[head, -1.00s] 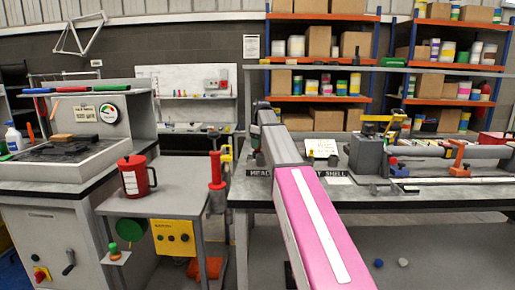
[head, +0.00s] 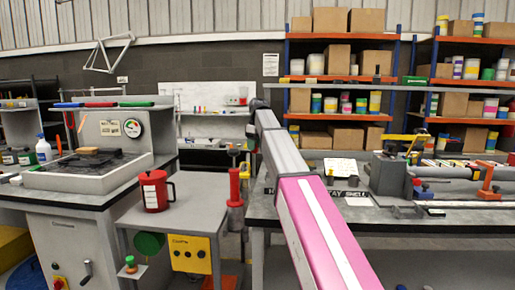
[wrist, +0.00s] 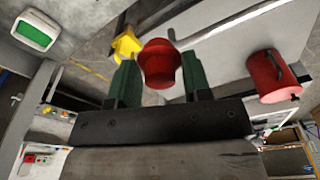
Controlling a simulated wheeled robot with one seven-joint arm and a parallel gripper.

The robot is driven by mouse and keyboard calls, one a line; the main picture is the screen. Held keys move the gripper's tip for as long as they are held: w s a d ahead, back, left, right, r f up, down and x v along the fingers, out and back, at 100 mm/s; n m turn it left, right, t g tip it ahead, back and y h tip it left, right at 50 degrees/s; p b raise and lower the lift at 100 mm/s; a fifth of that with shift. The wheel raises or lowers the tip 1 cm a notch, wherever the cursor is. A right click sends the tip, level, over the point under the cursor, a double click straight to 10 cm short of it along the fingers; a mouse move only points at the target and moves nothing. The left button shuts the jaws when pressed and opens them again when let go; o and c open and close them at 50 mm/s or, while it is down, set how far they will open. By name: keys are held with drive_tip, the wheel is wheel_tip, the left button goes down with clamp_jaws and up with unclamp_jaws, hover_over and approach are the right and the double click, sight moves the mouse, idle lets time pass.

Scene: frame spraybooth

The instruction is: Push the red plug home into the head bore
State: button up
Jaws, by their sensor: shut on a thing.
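In the wrist view my gripper (wrist: 158,82) has two dark green fingers shut on a red, round-ended piece with a wider collar, which I take for the red plug (wrist: 160,60). The plug sticks out beyond the fingertips. In the head view my pink and grey arm reaches away over the near edge of the bench, and I cannot make out the plug or fingertips there. I cannot pick out the head bore in either view, nor tell whether the plug touches anything.
A red mug (head: 155,190) stands on the grey side table (head: 190,211); it also shows in the wrist view (wrist: 272,76). A red cylinder (head: 234,187) stands upright beside that table. A bench (head: 420,233) with clamps and a grey fixture (head: 388,175) is on the right.

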drive_tip(key=s+d, duration=0.9)
drive_tip(key=s, duration=0.4)
drive_tip(key=shift+s+d+r, duration=0.2)
drive_tip(key=shift+d+r, duration=0.1)
drive_tip(key=shift+f, duration=0.1)
drive_tip(key=shift+f, duration=2.3)
drive_tip(key=shift+f, duration=1.35)
drive_tip(key=o, duration=1)
